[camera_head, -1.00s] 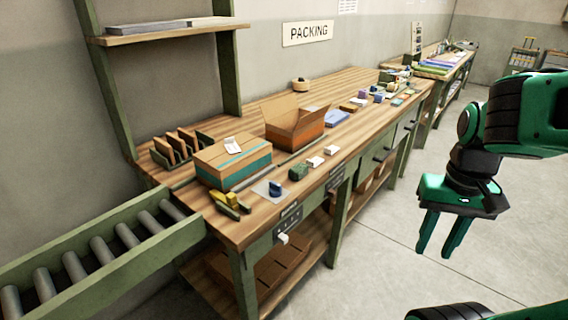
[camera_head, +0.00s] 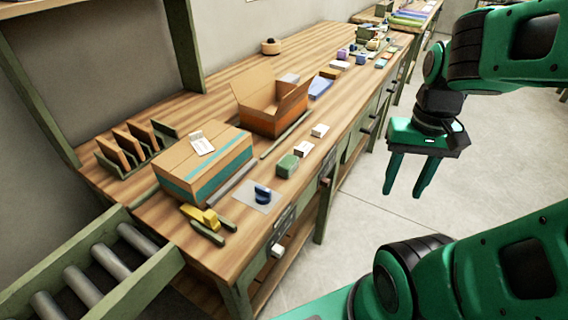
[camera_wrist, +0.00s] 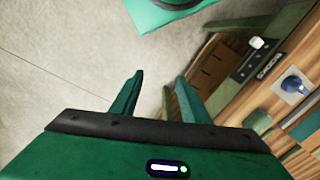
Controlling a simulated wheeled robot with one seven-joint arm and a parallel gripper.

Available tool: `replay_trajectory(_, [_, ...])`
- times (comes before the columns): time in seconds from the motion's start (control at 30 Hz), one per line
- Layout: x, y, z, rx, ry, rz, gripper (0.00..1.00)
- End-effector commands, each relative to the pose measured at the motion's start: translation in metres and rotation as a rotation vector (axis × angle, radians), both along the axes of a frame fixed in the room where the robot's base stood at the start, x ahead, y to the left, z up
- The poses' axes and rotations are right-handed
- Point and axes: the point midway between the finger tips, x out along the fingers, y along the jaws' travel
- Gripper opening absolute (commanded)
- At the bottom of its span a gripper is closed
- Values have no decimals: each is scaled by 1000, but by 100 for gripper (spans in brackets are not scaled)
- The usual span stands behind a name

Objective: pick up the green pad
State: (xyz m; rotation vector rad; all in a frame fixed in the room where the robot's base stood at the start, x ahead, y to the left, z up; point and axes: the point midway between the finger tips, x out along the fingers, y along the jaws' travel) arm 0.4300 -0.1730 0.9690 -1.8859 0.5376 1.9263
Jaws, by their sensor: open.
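The green pad (camera_head: 287,165) is a small, dull green block on the front part of the wooden packing bench (camera_head: 240,235). It sits behind a blue stamp-like item (camera_head: 262,194) on a grey sheet. In the wrist view a dull green block (camera_wrist: 257,122), seemingly the pad, shows at the bench edge, right of my fingers. My gripper (camera_head: 402,193) is open and empty, pointing down over the floor to the right of the bench, well apart from the pad.
A taped carton (camera_head: 175,172) and an open box (camera_head: 272,118) stand behind the pad. White blocks (camera_head: 320,130) lie to its right. A yellow item (camera_head: 205,218) in a holder is at the near corner. A roller conveyor (camera_head: 95,270) meets the bench. Floor right of the bench is clear.

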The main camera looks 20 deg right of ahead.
Motion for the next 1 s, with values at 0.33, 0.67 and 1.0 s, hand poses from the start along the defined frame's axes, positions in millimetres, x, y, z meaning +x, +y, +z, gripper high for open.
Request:
replay_trajectory(0.33, [42, 12, 26, -30, -4, 560, 55])
replay_trajectory(0.67, [135, 69, 47, -26, 20, 1599, 55])
replay_trajectory(1.0, [202, 145, 54, 14, -1, 2512, 55])
